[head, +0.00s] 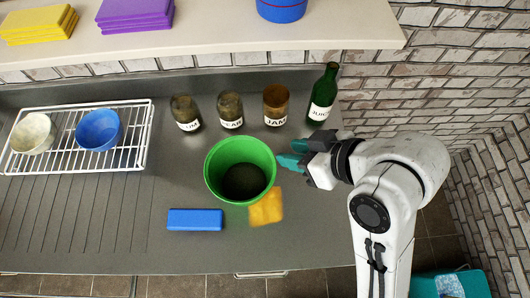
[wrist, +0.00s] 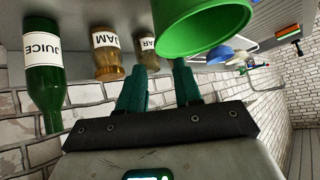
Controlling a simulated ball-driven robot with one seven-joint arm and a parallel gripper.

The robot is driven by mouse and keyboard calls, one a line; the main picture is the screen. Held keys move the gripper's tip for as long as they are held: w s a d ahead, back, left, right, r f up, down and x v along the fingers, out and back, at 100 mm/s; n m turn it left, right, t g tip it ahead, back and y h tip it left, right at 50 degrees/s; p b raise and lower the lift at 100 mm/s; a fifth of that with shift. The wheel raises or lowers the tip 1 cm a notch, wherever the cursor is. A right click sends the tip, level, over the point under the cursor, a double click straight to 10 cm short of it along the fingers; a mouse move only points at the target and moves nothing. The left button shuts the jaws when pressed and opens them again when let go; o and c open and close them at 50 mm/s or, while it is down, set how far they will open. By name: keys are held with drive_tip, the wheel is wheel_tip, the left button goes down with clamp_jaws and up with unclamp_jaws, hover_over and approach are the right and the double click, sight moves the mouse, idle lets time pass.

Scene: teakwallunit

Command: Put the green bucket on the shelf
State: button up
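The green bucket (head: 241,146) stands upright on the grey counter in the head view, open end up and dark inside. My gripper (head: 282,162) is just right of its rim, teal fingers pointing at it. In the wrist view the bucket (wrist: 203,25) fills the top right, and my gripper (wrist: 160,78) shows two fingers apart with nothing between them. The right fingertip overlaps the bucket's edge; I cannot tell whether they touch. The pale shelf (head: 300,38) runs along the back, above the counter.
Three labelled jars (head: 231,110) and a green juice bottle (head: 323,93) stand behind the bucket. A yellow sponge (head: 266,207) and blue block (head: 195,219) lie in front. A rack (head: 146,140) holds bowls at left. The shelf holds yellow and purple stacks and a blue container (head: 281,9).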

sight(267, 149)
drive_tip(key=shift+b+x, duration=3.05)
drive_tip(key=shift+x, duration=2.3)
drive_tip(key=shift+d, duration=0.1)
clamp_jaws()
